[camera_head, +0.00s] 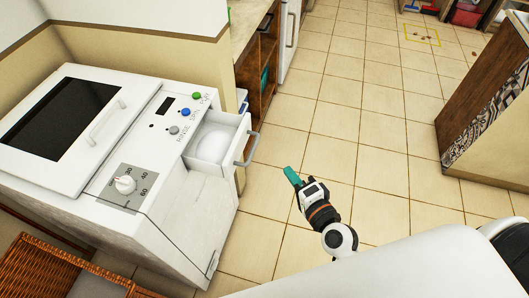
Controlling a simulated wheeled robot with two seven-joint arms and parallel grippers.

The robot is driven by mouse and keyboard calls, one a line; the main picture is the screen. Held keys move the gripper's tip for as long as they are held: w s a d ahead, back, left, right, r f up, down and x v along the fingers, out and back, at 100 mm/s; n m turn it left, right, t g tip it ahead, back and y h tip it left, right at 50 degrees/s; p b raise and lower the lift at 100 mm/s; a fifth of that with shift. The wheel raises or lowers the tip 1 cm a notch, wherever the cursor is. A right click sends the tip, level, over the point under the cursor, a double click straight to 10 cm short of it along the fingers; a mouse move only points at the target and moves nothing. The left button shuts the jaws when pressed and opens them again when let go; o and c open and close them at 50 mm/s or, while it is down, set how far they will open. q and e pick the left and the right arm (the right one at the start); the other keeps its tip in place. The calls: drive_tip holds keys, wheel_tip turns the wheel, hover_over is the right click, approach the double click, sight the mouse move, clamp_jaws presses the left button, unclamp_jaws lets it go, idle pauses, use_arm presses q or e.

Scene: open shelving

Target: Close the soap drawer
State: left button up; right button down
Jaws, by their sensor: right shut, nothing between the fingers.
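The soap drawer (220,142) is pulled out of the front of a white washing machine (145,135). It is a white box with white contents inside and a grey bar handle (250,148) on its front. My right gripper (290,173), with teal fingertips, is shut and empty. In the picture it is to the right of and below the handle, apart from it, over the tiled floor. My left gripper is not in view.
A wicker basket (50,268) stands at the bottom left. A wooden cabinet (258,65) is behind the machine. A counter (490,115) stands at the right. The tiled floor (340,90) between them is clear.

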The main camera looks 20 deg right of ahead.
drive_tip(key=w+a+f+p, duration=0.1)
drive_tip(key=w+a, duration=0.3)
drive_tip(key=w, duration=0.5)
drive_tip(key=shift+w+a+f, duration=0.2)
drive_tip(key=shift+w+f, duration=0.05)
drive_tip(key=shift+f, duration=0.25)
